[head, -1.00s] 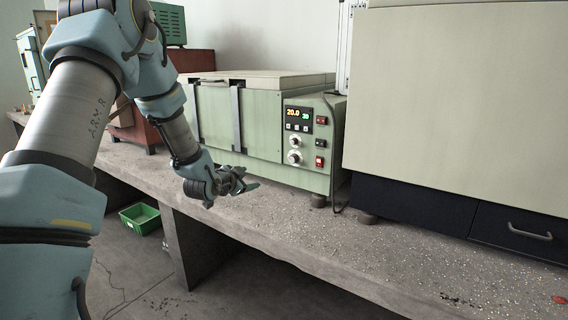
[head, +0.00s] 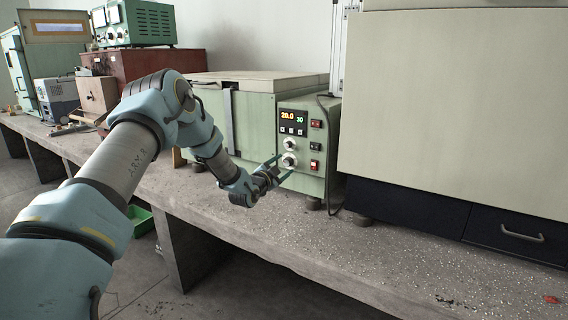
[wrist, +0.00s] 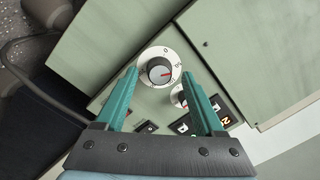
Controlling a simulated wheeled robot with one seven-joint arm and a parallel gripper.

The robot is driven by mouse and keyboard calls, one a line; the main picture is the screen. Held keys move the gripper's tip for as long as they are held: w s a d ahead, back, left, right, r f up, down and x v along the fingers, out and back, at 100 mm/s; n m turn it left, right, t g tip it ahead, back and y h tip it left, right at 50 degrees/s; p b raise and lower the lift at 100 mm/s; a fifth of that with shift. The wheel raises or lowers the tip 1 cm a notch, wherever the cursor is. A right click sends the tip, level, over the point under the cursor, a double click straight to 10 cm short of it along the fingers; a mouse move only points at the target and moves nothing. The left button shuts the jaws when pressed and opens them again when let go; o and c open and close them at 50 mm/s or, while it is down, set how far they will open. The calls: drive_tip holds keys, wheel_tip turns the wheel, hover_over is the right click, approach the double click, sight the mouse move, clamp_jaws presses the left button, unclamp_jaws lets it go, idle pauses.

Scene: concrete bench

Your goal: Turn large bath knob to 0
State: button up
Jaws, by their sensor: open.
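The large bath knob (head: 289,160) is the lower of two knobs on the green bath's front panel. In the wrist view the same knob (wrist: 159,71) has a grey cap on a white dial. Its red mark points right, not to the 0 at the dial's top in that view. My gripper (head: 282,167) is open and empty in front of the panel. In the wrist view its teal fingers lie to either side of the large knob; I cannot tell whether they touch it. The smaller knob (wrist: 179,96) is partly hidden by the right finger.
The bath's display (head: 294,116) reads 20.0 and 30. A large beige cabinet (head: 450,90) stands on the right.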

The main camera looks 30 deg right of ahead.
drive_tip(key=shift+w+d, duration=0.3)
drive_tip(key=shift+d, duration=0.2)
clamp_jaws()
idle(0.3)
